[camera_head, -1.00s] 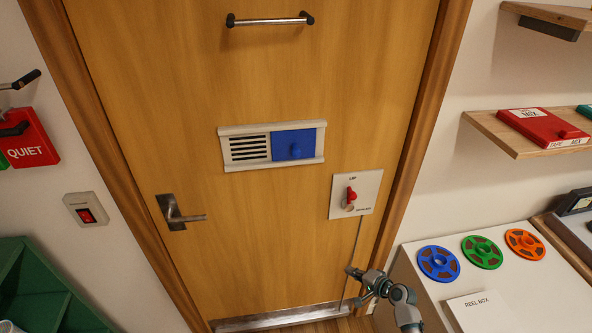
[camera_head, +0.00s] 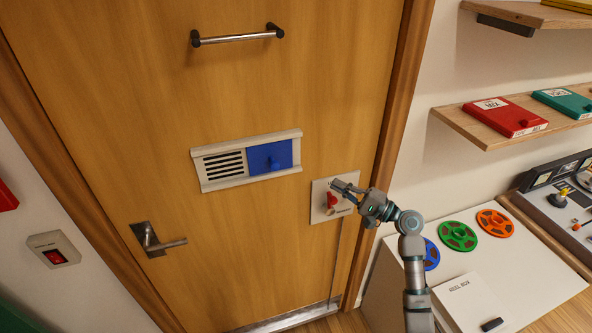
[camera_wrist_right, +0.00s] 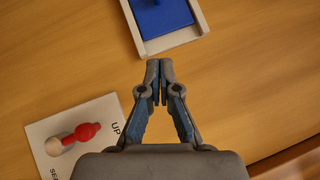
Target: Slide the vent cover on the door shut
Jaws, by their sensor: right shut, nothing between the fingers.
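The vent (camera_head: 222,166) is a pale frame on the wooden door with dark slots showing on its left half. The blue vent cover (camera_head: 270,157) with a small blue knob (camera_head: 274,163) sits over the right half of the frame. My right gripper (camera_head: 334,183) is shut and empty, to the right of and below the vent, in front of the switch plate. It also shows in the right wrist view (camera_wrist_right: 159,66). My left gripper is not in view.
A white switch plate (camera_head: 319,213) with a red lever (camera_head: 331,199) is on the door close to my right gripper. A metal door handle (camera_head: 157,241) is at lower left, and a bar handle (camera_head: 238,38) above. A table (camera_head: 565,267) with reels stands at right.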

